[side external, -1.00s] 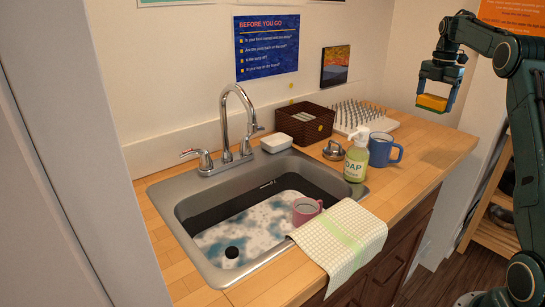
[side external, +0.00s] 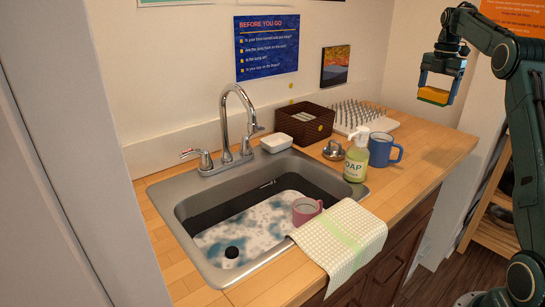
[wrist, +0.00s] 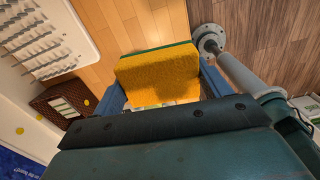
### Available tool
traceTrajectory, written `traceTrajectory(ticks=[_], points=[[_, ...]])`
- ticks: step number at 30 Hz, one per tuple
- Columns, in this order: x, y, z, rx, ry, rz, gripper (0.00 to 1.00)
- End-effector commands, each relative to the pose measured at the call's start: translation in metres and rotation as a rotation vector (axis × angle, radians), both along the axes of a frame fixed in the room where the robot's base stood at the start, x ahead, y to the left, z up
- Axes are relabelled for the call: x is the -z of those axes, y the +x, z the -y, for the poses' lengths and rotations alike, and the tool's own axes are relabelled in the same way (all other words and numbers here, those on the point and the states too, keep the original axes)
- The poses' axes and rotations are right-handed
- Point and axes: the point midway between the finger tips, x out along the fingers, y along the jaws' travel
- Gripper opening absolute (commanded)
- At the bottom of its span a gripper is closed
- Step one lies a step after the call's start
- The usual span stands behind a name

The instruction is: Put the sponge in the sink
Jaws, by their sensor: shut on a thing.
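The sponge (side external: 434,95) is yellow with a green layer. My gripper (side external: 437,88) is shut on it and holds it in the air above the right end of the wooden counter. In the wrist view the sponge (wrist: 158,80) sits between the blue fingers, its yellow face toward the camera. The metal sink (side external: 185,205) is left of centre in the side view, well to the left of my gripper. It holds soapy water, a pink mug (side external: 306,210) and a small dark and white item (side external: 231,254).
A green soap bottle (side external: 357,160), a blue mug (side external: 382,150), a drain stopper (side external: 335,151), a brown basket (side external: 304,124) and a white spiked rack (side external: 372,118) stand right of the sink. A checked towel (side external: 340,240) hangs over the front edge. The faucet (side external: 228,125) rises behind.

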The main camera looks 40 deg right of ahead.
Motion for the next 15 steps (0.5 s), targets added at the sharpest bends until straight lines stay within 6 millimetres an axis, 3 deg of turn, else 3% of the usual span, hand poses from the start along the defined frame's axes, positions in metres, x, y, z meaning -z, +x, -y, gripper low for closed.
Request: traceTrajectory(ticks=[10, 15], points=[[-0.027, 0.0, 0.0, 0.0, 0.0, 0.0, 0.35], [-0.028, 0.022, -0.024, -0.051, 0.001, -0.001, 0.35]])
